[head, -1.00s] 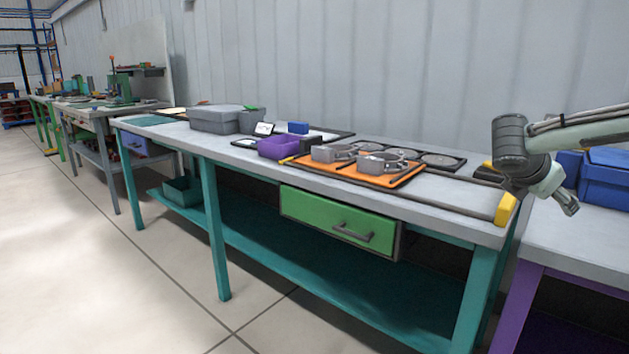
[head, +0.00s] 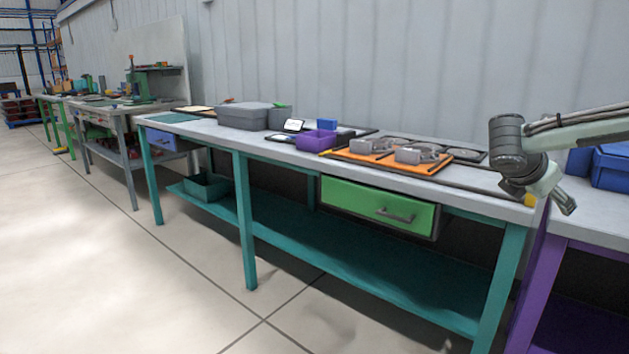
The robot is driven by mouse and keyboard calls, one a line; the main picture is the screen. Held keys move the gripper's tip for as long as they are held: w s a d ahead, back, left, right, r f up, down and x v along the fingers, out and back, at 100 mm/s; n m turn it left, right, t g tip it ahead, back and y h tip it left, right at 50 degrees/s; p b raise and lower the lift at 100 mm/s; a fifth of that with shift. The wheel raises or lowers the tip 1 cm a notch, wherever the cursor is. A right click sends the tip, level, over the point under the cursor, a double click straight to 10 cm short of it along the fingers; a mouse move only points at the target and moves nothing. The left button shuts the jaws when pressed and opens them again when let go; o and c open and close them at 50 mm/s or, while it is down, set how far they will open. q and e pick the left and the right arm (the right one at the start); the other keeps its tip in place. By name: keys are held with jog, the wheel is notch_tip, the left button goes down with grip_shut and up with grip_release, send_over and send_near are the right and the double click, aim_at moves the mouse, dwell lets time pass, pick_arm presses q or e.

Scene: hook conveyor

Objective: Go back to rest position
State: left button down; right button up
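My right gripper (head: 566,203) hangs at the end of my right arm, which comes in from the right edge in the head view. It is in the air in front of the right end of the teal-legged bench (head: 473,183), apart from everything. It looks empty, but its fingers are small and seen from the side, so I cannot tell how far apart they are. My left gripper is not in view.
On the bench are an orange mat (head: 434,165) with grey metal parts (head: 413,155), a purple bin (head: 316,141) and a grey case (head: 243,116). A green drawer (head: 372,203) sits below. A blue crate (head: 612,170) stands at right. The floor (head: 165,270) at left is clear.

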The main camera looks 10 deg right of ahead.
jog(key=s+d+f+m+g+y, duration=0.1)
jog(key=s+d+f+m, duration=0.2)
jog(key=f, duration=0.5)
jog(key=s+d+f+m+y, duration=0.1)
jog(key=s+d+f+m, duration=0.15)
jog(key=s+f, duration=0.4)
jog(key=s+d+f+m+g+y, duration=0.15)
jog(key=d+f, duration=0.25)
jog(key=f, duration=0.6)
jog(key=s+a+f+m+y, duration=0.1)
jog(key=s+a+f+m, duration=0.2)
jog(key=f, duration=0.5)
jog(key=s+a+f+m+y, duration=0.1)
jog(key=s+a+f, duration=0.2)
jog(key=s+f, duration=0.35)
jog(key=s+a+f+m+y, duration=0.1)
jog(key=a+f+m, duration=0.1)
jog(key=a+f, duration=0.4)
jog(key=s+a+f+m+y, duration=0.1)
jog(key=a+f, duration=0.5)
jog(key=a, duration=0.8)
jog(key=a+f+m+t+y, duration=0.1)
jog(key=a+f+m+y, duration=0.1)
jog(key=a+f, duration=0.4)
jog(key=a+m, duration=0.1)
jog(key=a, duration=0.3)
jog(key=shift+s+a+f, duration=0.25)
jog(key=shift+s+a, duration=0.1)
jog(key=shift+s, duration=0.05)
